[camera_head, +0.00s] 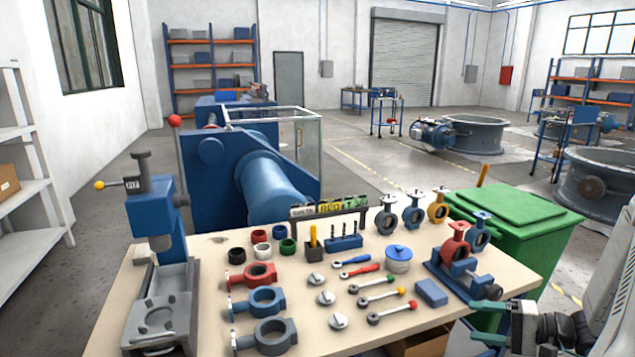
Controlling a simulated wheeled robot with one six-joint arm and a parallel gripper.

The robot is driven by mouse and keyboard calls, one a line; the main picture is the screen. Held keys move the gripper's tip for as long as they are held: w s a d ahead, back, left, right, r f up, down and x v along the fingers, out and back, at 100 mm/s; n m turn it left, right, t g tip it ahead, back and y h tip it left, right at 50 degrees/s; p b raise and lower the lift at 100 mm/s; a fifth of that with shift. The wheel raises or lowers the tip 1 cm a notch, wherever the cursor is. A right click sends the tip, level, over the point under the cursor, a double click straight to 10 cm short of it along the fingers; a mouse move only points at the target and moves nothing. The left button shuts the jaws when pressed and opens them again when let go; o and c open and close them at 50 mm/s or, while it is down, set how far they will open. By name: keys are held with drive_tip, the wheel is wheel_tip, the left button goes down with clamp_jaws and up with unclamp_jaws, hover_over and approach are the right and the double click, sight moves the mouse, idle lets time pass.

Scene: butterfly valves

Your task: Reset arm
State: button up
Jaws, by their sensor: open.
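My gripper (487,322) shows at the bottom right, at the near right edge of the workbench (215,253). Its two green-tipped fingers point left and stand apart, with nothing seen between them. My light grey arm (606,305) rises at the right edge of the picture, partly cut off. A blue block (431,293) lies on the bench just left of the fingers. A blue vise (462,272) holding a red butterfly valve (455,247) stands just beyond the gripper.
A green bin (520,222) stands close behind the vise. Blue, grey and yellow valves (438,209) stand at the bench's far edge. Valve bodies (258,302), discs and handles (391,318) lie across the bench. A blue press (155,215) stands at its left end.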

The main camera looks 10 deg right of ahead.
drive_tip(key=s+a+r+n+g+h, duration=0.4)
drive_tip(key=s+a+r, duration=0.3)
drive_tip(key=a+r, duration=0.4)
drive_tip(key=s+a+r+n+g+h, duration=0.4)
drive_tip(key=s+a+r+h, duration=0.3)
drive_tip(key=a+r, duration=0.4)
drive_tip(key=shift+s+a+n+g, duration=0.4)
drive_tip(key=shift+s+a+g, duration=0.2)
drive_tip(key=shift+s, duration=0.2)
